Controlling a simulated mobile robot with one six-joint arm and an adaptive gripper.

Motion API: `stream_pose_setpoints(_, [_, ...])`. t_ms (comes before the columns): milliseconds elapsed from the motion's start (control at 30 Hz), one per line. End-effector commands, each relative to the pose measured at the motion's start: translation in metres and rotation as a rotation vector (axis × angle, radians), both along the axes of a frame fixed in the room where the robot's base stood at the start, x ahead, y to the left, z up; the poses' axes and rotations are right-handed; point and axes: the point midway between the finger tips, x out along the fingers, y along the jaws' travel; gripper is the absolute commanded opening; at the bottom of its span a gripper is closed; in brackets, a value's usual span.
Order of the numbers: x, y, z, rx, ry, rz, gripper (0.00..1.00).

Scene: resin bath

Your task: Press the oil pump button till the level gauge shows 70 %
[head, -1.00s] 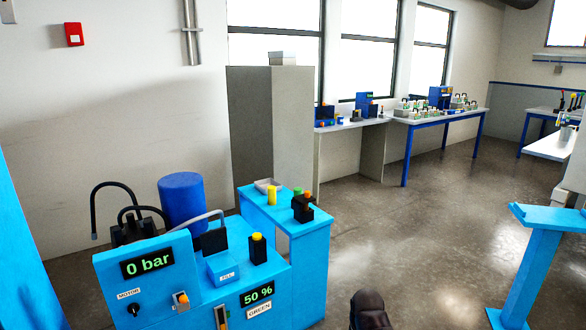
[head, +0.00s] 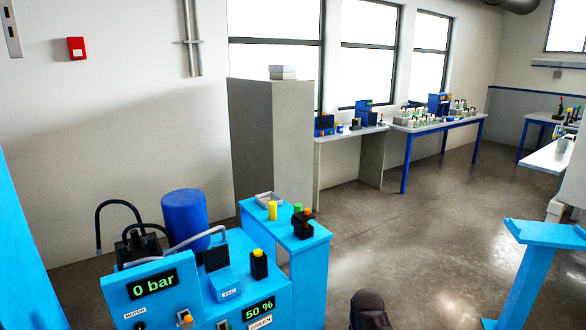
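The level gauge (head: 258,310) is a black display on the front of the blue machine (head: 275,285) at the lower left, and it reads 50 % in green. A label reading GREEN sits below it. A black box with a yellow button on top (head: 258,263) stands on the machine's deck, right of a blue part labelled FILL (head: 223,285). I cannot read any label naming the oil pump button. A second display (head: 152,285) reads 0 bar. My gripper is not recognisable in view; only a dark rounded part of me shows at the bottom edge.
A blue side table (head: 262,230) behind the machine holds a yellow cylinder (head: 272,210), a grey tray and a black button box (head: 303,222). A blue stand (head: 540,235) is at the right. Open floor (head: 400,240) lies between. Benches with equipment line the back.

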Motion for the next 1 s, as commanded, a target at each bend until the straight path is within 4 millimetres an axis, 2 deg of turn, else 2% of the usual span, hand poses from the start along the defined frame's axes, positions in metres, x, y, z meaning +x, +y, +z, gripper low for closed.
stream_pose_setpoints(33, [0.0000, 0.0000, -0.0001, 0.000, 0.000, 0.000, 0.91])
stream_pose_setpoints(333, [0.0000, 0.0000, 0.0000, 0.000, 0.000, 0.000, 0.02])
stream_pose_setpoints(1000, [0.0000, 0.0000, 0.0000, 0.000, 0.000, 0.000, 0.00])
